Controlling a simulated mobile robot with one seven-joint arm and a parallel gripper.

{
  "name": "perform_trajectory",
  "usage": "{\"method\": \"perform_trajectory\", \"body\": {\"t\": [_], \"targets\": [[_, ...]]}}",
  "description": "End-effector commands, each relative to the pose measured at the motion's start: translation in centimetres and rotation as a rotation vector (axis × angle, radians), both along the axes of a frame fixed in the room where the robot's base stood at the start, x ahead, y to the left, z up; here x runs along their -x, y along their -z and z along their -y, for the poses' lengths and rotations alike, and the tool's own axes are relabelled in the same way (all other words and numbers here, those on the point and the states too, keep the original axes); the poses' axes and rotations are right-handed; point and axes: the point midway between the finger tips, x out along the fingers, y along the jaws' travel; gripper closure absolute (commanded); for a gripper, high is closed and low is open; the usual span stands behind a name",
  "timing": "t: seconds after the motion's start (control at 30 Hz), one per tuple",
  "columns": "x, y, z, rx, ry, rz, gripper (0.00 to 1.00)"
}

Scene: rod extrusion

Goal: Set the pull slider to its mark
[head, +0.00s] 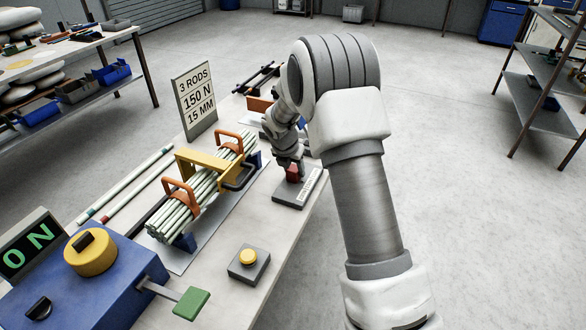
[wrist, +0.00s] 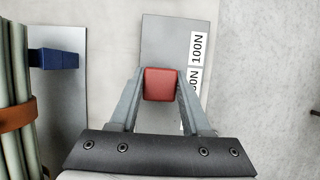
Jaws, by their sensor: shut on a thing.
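The pull slider is a grey plate (head: 287,201) with a red knob (head: 292,174) near the right edge of the bench. In the wrist view the red knob (wrist: 160,84) sits between the two fingers of my gripper (wrist: 160,92), which is shut on it from both sides. White labels (wrist: 198,48) run along the right side of the plate (wrist: 163,35). In the head view my arm covers part of the knob, and the label text is too small to read.
A bundle of pale rods (head: 205,190) lies in orange and yellow clamps left of the slider. A sign (head: 195,100) reads 3 RODS, 150 N, 15 MM. A yellow button (head: 248,257) and a blue box (head: 85,285) with a green-ended lever stand nearer.

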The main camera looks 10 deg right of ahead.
Motion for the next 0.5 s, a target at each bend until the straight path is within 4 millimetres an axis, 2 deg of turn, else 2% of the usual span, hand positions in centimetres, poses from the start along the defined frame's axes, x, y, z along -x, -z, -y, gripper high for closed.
{"method": "perform_trajectory", "body": {"t": [0.07, 0.1, 0.23, 0.5], "targets": [[-0.05, -0.05, 0.0, 0.0, 0.001, 0.002, 1.0], [-0.05, -0.06, 0.0, 0.0, 0.001, 0.002, 0.47], [-0.05, -0.05, 0.0, 0.0, 0.001, 0.002, 0.24], [0.0, -0.04, -0.01, 0.0, 0.0, 0.001, 0.22]]}}
